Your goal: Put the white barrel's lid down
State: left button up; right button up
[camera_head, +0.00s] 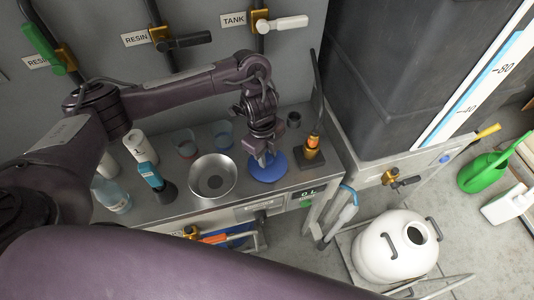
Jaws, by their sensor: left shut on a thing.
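The white barrel (378,256) stands on the floor at the lower right, with dark handles and an uncovered dark round mouth (416,232). Its lid looks to be the round blue disc (270,174) at the right part of the metal bench. My left gripper (266,158) points down over the disc and is shut on it, apparently by a part at its middle that the fingers hide. The disc is flat and level, at or just above the bench top; I cannot tell if it touches. My right gripper is not in view.
On the metal bench (225,206) are a steel bowl (227,178), cups (185,143), bottles (118,198) and an orange-and-black tool on a stand (311,153). Valve handles (282,24) project from the wall behind. A dark tank (395,75) rises right of the bench. A green watering can (482,172) stands far right.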

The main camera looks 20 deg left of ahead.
pick_arm(q)
jog(key=shift+f, duration=0.1)
jog(key=o, duration=1)
jog(key=shift+c, duration=0.2)
notch_tip(320, 180, up, 12)
jog(key=a+p, duration=0.1)
jog(key=p, duration=0.1)
jog(key=shift+w+a+p, duration=0.2)
jog(key=shift+w+p, duration=0.05)
jog(key=shift+p, duration=0.05)
